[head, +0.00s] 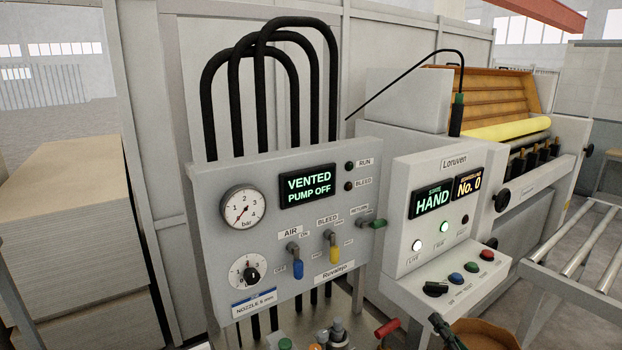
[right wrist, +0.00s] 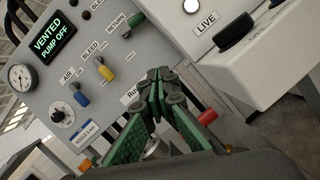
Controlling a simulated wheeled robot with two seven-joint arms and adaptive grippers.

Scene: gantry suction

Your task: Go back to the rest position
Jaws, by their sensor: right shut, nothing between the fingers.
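My left gripper is out of view.
The panel has a blue AIR lever (head: 298,270), a yellow BLEED lever (head: 333,248) and a green RETURN lever (head: 377,223). Its display (head: 308,187) reads VENTED, PUMP OFF. A red handle (head: 387,328) lies close left of the gripper.

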